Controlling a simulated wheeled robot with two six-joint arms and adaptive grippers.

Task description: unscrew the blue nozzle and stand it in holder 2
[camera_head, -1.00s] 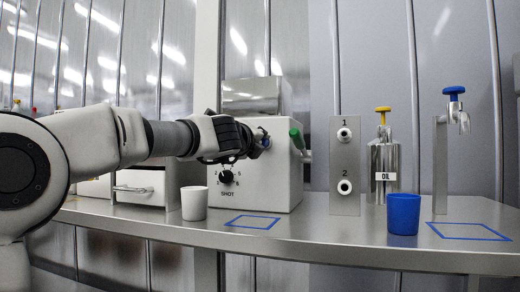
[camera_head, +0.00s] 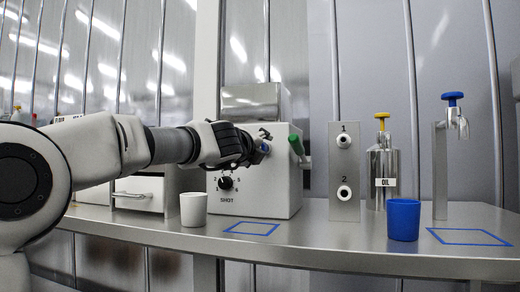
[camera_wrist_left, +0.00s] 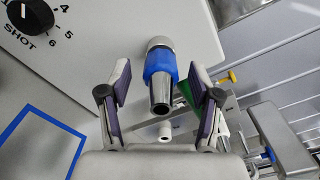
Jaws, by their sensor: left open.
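The blue nozzle (camera_wrist_left: 160,68) has a dark metal tip and sits on a pale fitting on the front of the white SHOT machine (camera_head: 270,185). A bit of the nozzle's blue shows in the head view (camera_head: 264,147). My left gripper (camera_wrist_left: 160,80) is open, with one finger on each side of the nozzle and a gap to both. It also shows at the machine's front in the head view (camera_head: 264,139). Holder 2 (camera_head: 344,192) is the lower white ring on a steel plate; its opening looks empty. My right gripper is not in view.
Holder 1 (camera_head: 343,141) is above holder 2. A green handle (camera_head: 296,144) sticks out of the machine's right side. A white cup (camera_head: 193,210), a blue cup (camera_head: 403,220), an oil can (camera_head: 382,170) and a blue-topped tap (camera_head: 453,100) stand on the steel counter (camera_head: 330,240).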

